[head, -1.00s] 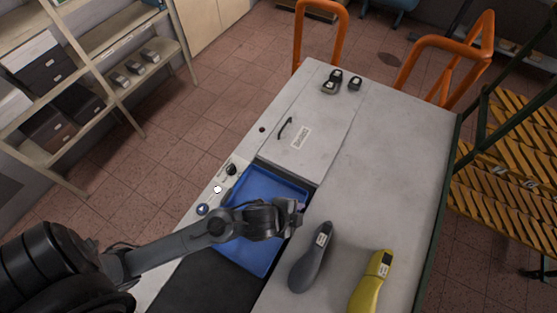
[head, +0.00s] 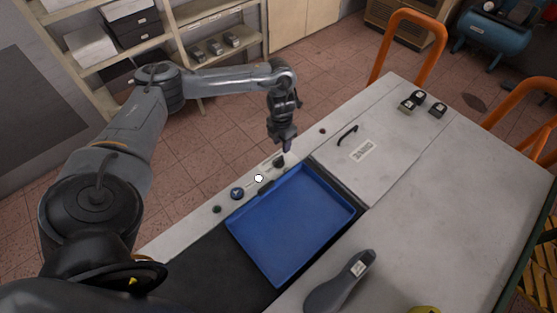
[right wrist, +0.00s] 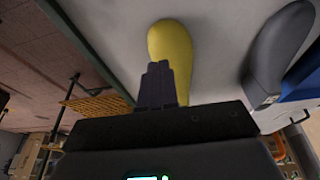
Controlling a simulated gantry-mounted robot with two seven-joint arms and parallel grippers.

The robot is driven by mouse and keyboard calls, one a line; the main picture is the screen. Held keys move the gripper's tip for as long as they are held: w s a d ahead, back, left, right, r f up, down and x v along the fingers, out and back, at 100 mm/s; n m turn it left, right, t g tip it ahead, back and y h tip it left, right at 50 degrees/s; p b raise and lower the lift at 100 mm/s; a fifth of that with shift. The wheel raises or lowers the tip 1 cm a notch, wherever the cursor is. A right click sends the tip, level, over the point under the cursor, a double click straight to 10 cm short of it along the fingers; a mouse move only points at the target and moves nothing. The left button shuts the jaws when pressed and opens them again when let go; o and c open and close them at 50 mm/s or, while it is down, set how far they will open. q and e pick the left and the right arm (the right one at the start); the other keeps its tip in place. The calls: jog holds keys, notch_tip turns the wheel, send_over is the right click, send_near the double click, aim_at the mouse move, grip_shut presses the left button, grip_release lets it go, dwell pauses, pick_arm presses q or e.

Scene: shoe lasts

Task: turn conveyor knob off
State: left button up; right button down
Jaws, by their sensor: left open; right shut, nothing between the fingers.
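The black conveyor knob (head: 279,162) sits on the light control strip (head: 204,222) along the left edge of the table, beside the blue tray. My left gripper (head: 287,147) points down just above the knob, slightly to its right in the head view; whether it touches the knob cannot be told. Its jaws look open with nothing held. My right gripper (right wrist: 158,85) is shut and empty in the right wrist view, in front of the yellow shoe last (right wrist: 170,50); it is not in the head view.
On the strip are a white button (head: 259,178), a blue button (head: 237,193) and a dark button (head: 217,209). The empty blue tray (head: 290,225) lies beside it. A grey shoe last (head: 340,284) lies in front; a hinged lid (head: 370,150) is behind.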

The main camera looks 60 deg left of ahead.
aim_at(279, 159)
pick_arm(q)
jog(key=f, duration=0.7)
jog(key=a+f, duration=0.1)
jog(key=f, duration=0.2)
jog(key=shift+s+a+f, duration=0.1)
jog(key=shift+s+f, duration=0.05)
jog(key=shift+s, duration=0.15)
grip_shut()
